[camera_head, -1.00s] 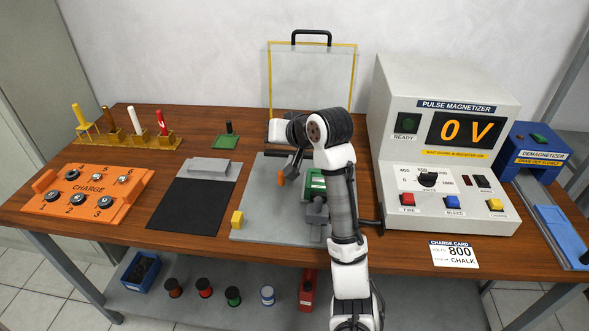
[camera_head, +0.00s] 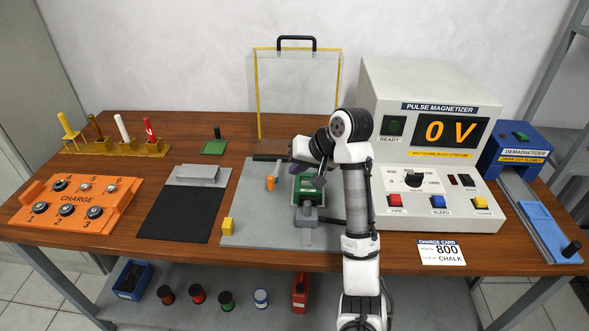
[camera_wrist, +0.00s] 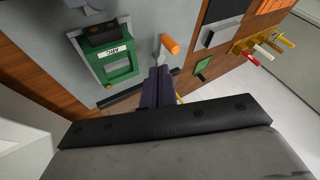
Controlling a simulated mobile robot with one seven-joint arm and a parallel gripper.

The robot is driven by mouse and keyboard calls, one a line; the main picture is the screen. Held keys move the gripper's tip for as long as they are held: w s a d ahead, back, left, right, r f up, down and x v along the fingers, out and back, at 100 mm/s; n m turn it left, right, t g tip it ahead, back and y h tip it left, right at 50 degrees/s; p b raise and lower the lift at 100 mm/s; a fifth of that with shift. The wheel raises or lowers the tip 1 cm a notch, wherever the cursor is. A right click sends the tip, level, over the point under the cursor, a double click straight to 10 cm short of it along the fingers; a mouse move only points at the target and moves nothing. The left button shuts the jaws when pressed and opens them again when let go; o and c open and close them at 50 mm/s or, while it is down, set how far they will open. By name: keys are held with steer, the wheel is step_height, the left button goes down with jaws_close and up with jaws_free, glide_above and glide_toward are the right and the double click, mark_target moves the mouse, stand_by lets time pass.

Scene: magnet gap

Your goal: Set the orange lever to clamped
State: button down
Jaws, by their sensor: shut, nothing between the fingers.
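The orange lever (camera_head: 270,183) stands on the grey plate (camera_head: 240,205), left of the green fixture (camera_head: 306,188). In the wrist view its orange handle (camera_wrist: 171,45) sits on a short pale stem, and the green fixture (camera_wrist: 122,69) with a white label is to its left. My gripper (camera_head: 315,178) is shut and empty, over the back of the green fixture and right of the lever. In the wrist view the dark fingers (camera_wrist: 160,72) are together, pointing toward the lever's side and showing apart from it. Whether the lever is at clamped cannot be read.
A clear yellow-edged shield (camera_head: 298,95) stands behind the plate. The magnetizer box (camera_head: 430,130) stands close on the right. A yellow block (camera_head: 228,227) lies at the plate's front left. A black mat (camera_head: 180,212) and orange charge board (camera_head: 78,203) are further left.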

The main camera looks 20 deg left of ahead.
steer(key=p+x, duration=0.1)
steer(key=x, duration=0.7)
steer(key=shift+a+p, duration=0.1)
steer(key=shift+p, duration=0.25)
